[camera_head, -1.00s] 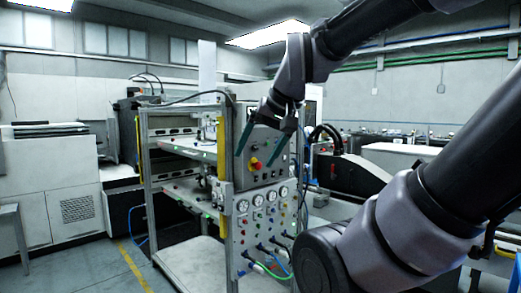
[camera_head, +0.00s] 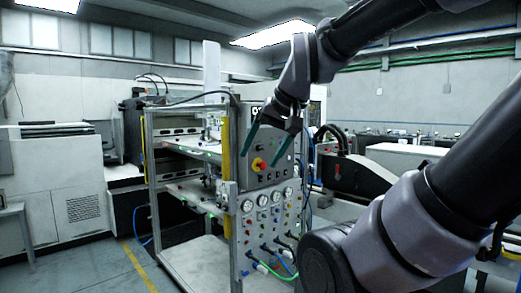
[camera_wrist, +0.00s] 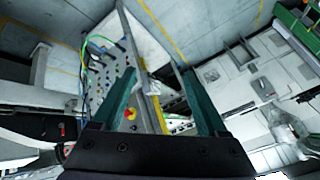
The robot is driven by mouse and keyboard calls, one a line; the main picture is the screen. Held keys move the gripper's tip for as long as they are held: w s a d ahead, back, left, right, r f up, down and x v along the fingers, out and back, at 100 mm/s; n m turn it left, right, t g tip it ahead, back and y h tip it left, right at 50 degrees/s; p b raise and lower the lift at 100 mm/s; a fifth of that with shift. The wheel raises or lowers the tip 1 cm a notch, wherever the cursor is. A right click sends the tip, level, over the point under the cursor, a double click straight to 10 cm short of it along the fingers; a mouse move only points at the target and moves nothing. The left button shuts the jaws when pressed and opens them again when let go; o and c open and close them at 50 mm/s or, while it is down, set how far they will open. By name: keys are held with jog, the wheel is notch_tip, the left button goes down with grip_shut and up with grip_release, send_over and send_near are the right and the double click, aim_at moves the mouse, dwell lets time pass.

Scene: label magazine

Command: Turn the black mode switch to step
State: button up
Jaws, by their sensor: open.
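My gripper (camera_head: 268,146) is open, its two teal fingers spread in front of the upper grey control box (camera_head: 250,180) of the machine frame. A red knob on a yellow base (camera_head: 260,163) sits on that box, below and between the fingertips in the head view. The wrist view shows my gripper (camera_wrist: 165,92) with nothing between its fingers, and the red and yellow knob (camera_wrist: 130,114) close beside the left finger. I cannot make out the black mode switch; small dark controls on the box are too small to tell apart, and my gripper covers part of the box.
Below the box, a panel (camera_head: 265,225) carries several round gauges, small coloured buttons and green and blue hoses. A yellow vertical strip (camera_head: 227,150) runs along the frame's post. A black machine (camera_head: 350,172) stands to the right. Floor at the lower left is clear.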

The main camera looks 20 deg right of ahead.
jog(key=shift+w, duration=0.1)
jog(key=c, duration=0.4)
jog(key=w+a+m+g+y, duration=0.25)
jog(key=w+y, duration=0.25)
jog(key=w, duration=0.6)
jog(key=m+t, duration=1.2)
send_near(261, 148)
jog(key=shift+h, duration=0.4)
jog(key=x, duration=0.7)
jog(key=shift+w+a, duration=0.3)
jog(key=shift+w, duration=0.05)
